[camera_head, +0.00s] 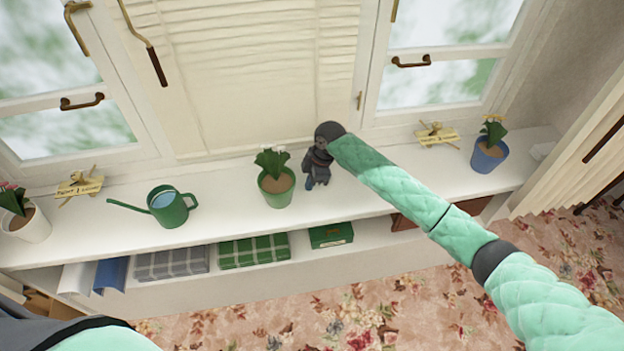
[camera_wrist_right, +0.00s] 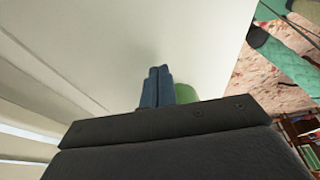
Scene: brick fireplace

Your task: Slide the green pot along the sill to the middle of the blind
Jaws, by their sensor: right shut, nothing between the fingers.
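The green pot (camera_head: 277,195) holds a plant with white flowers and stands upright on the white sill (camera_head: 345,205), in front of the right part of the cream blind (camera_head: 245,75). My right gripper (camera_head: 309,185) is shut and empty, low over the sill just right of the pot. I cannot tell whether it touches the pot. In the right wrist view the closed blue-grey fingers (camera_wrist_right: 157,85) show, with a bit of the green pot (camera_wrist_right: 186,93) beside them, mostly hidden by the gripper body. My left gripper is out of view.
A green watering can (camera_head: 170,206) stands left of the pot, with bare sill between. Boxes (camera_head: 253,250) lie on the shelf below.

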